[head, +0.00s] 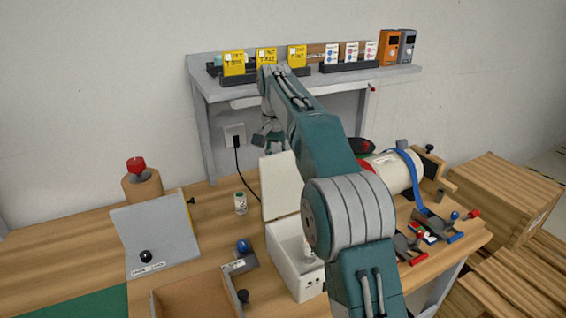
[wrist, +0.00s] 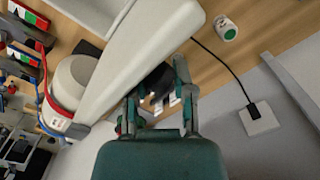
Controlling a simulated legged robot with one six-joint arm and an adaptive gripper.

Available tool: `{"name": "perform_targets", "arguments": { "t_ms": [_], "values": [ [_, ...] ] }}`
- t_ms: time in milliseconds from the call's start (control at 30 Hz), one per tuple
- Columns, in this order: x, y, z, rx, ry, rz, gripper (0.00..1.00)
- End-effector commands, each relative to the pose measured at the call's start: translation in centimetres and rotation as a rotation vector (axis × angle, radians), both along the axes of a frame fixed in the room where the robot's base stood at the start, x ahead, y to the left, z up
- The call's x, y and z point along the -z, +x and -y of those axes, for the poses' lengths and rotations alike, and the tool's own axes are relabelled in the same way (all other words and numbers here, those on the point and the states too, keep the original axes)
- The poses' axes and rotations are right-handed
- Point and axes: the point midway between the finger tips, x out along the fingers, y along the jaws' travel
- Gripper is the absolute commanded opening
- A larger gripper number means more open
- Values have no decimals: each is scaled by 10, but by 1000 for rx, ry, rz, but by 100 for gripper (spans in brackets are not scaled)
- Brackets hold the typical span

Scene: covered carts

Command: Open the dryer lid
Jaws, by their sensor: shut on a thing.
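The dryer (head: 286,272) is a white box on the wooden table in the middle of the head view, with its inside showing. Its white lid (head: 278,188) stands about upright at the back of the box, partly behind my arm. In the wrist view the lid (wrist: 152,52) runs diagonally, edge-on. My gripper (head: 268,138) is at the lid's upper part. In the wrist view my gripper (wrist: 155,98) has its fingers around a dark handle (wrist: 157,82) beside the lid. The exact contact is partly hidden.
A small green-topped bottle (head: 240,203) stands left of the lid. A white cylinder machine (head: 392,172) with a blue strap is at right. A shelf (head: 215,92) with yellow and white boxes rises behind. A grey folder-like panel (head: 158,235) and wooden tray (head: 190,298) are at left.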

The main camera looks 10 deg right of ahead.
Motion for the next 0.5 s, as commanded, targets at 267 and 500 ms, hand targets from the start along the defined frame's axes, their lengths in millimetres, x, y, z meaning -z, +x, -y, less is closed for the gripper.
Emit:
{"name": "perform_targets", "arguments": {
  "t_ms": [267,500],
  "values": [
    [3,9,-8,-8,6,0,0],
    [1,10,-9,-9,7,2,0]
  ]
}}
